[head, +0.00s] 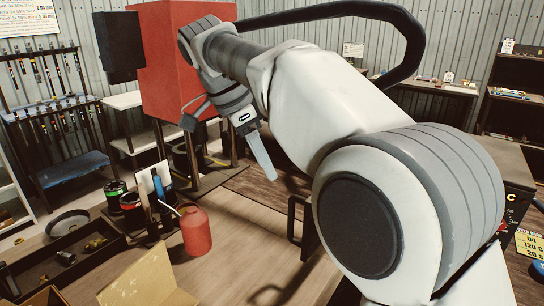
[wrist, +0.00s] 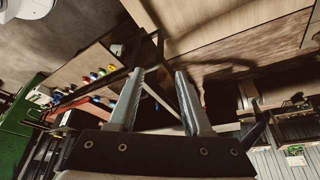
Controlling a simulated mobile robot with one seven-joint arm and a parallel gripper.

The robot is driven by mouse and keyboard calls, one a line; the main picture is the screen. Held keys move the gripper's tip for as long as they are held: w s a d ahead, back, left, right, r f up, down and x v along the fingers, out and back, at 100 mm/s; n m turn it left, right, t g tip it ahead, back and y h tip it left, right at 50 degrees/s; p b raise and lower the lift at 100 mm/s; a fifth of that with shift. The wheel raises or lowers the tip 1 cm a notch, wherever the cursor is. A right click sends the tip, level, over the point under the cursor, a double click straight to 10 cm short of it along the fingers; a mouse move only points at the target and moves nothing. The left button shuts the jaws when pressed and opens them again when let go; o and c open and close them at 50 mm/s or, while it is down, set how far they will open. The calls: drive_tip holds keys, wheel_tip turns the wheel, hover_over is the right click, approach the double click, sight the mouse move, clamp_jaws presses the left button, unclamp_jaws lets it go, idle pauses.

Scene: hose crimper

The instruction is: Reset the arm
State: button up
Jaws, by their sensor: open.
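My gripper (head: 263,157) hangs from my white and grey arm near the middle of the head view, in front of the red machine (head: 160,60). Its fingers point down and to the right, above the wooden tabletop (head: 245,250). In the wrist view my gripper (wrist: 158,75) shows two grey serrated fingers standing apart, with nothing between them. It appears clear of the things on the table.
A red bottle (head: 195,231) stands on the table below and left of my gripper. A dark box with fittings (head: 60,262) lies at left. The tabletop's middle is mostly clear.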

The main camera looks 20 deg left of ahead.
drive_tip(key=s+d+r+n+y, duration=0.15)
drive_tip(key=d+n, duration=0.35)
drive_tip(key=d, duration=1.7)
drive_tip(key=s+d+f+n+t+y, duration=0.1)
drive_tip(key=s+d+f+n, duration=0.1)
drive_tip(key=s+d+f, duration=0.3)
drive_tip(key=s+d+f+n+t, duration=0.1)
drive_tip(key=s+d+f+n, duration=0.1)
drive_tip(key=s+d+f, duration=0.4)
drive_tip(key=s+d, duration=0.2)
drive_tip(key=d, duration=0.3)
drive_tip(key=shift+s+f+y, duration=0.15)
drive_tip(key=shift+s+y, duration=0.05)
drive_tip(key=shift+y, duration=0.15)
drive_tip(key=shift+a, duration=0.2)
